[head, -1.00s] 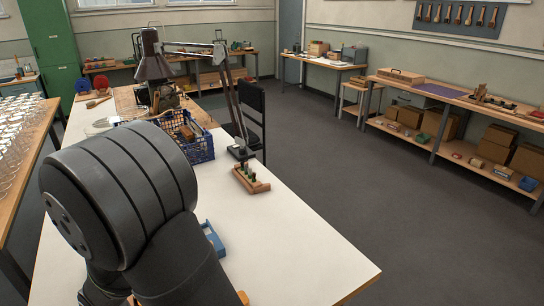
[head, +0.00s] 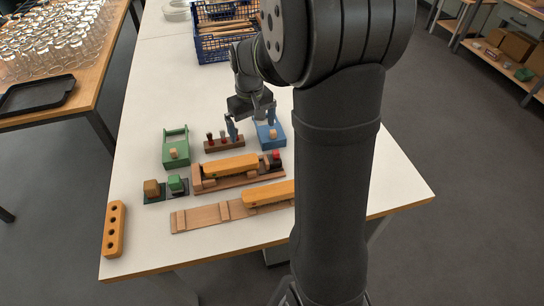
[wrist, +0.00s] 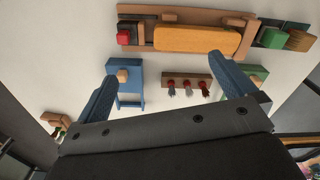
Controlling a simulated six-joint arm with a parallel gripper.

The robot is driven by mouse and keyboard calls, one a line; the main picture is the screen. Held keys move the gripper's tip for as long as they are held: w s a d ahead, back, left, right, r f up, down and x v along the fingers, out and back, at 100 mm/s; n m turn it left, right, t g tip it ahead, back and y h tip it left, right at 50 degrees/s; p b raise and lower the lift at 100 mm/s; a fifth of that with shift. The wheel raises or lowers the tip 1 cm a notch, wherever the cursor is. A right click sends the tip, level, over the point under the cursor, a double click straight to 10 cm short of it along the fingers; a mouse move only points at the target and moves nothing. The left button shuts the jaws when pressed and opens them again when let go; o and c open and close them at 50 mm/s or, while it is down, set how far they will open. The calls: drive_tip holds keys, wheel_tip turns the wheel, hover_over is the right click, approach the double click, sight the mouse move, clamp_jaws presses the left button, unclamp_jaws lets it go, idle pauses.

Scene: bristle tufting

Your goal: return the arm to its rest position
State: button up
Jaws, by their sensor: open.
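My gripper (head: 250,124) hangs above the white table (head: 150,240), near the far side of a small wooden rack (head: 224,146) with several dark-tipped pegs. In the wrist view its two blue fingers (wrist: 163,66) are spread wide, with nothing between them. The rack (wrist: 187,77) shows beyond them, a little apart. A blue holder (head: 274,139) stands right of the rack and a green holder (head: 176,150) left of it. A wooden fixture (head: 212,185) with a yellow-orange block (head: 231,166) lies nearer the camera. My upper arm hides part of the table's right side.
A wooden strip (head: 203,217) bears another yellow-orange bar (head: 268,195). An orange block with holes (head: 114,230) lies near the left edge. A blue crate (head: 228,46) stands at the back. A side table at left holds glass jars (head: 60,48) and a black tray (head: 37,93).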

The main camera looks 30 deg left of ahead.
drive_tip(key=w+d+r+m, duration=0.3)
drive_tip(key=w+r+m, duration=0.1)
wheel_tip(320, 180, down, 10)
drive_tip(key=shift+w+d+f, duration=0.15)
drive_tip(key=shift+w+d, duration=0.05)
idle(0.6)
wheel_tip(320, 180, up, 10)
idle(0.5)
